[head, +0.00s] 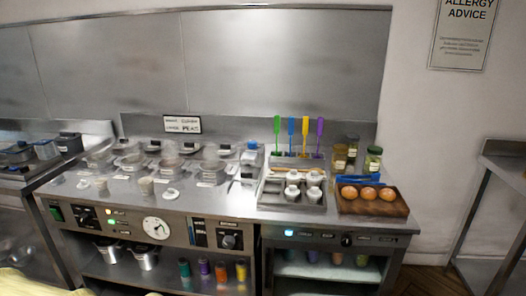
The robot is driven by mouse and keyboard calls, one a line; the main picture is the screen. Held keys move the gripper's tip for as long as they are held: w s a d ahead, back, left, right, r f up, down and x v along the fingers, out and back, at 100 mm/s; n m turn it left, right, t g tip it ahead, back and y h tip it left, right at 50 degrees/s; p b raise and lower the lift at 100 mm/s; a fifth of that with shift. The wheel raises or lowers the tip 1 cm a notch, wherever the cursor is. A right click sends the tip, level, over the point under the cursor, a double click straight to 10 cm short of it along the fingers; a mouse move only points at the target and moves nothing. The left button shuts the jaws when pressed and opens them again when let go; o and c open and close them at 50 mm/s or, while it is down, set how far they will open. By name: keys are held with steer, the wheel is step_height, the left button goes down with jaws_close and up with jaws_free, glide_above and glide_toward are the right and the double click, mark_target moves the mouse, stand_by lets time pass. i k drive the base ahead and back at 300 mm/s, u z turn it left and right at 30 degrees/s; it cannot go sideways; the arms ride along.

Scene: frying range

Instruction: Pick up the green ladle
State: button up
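The green ladle (277,128) stands upright at the back of the steel counter, right of the middle in the head view. It is the leftmost in a row of coloured utensils. The blue one (291,128) is beside it on the right, then the yellow one (305,130) and the purple one (319,132). Its upper handle shows clearly; its lower end is too small to make out. My gripper is not in view.
A steel tray (264,202) with white containers sits in front of the utensils. Jars (373,160) and a wooden tray (385,210) of round orange-brown items stand to the right. Several pans and cups crowd the counter's left side. Bare floor (428,282) shows at lower right.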

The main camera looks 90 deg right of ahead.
mark_target(277, 117)
steer(key=z, duration=1.4)
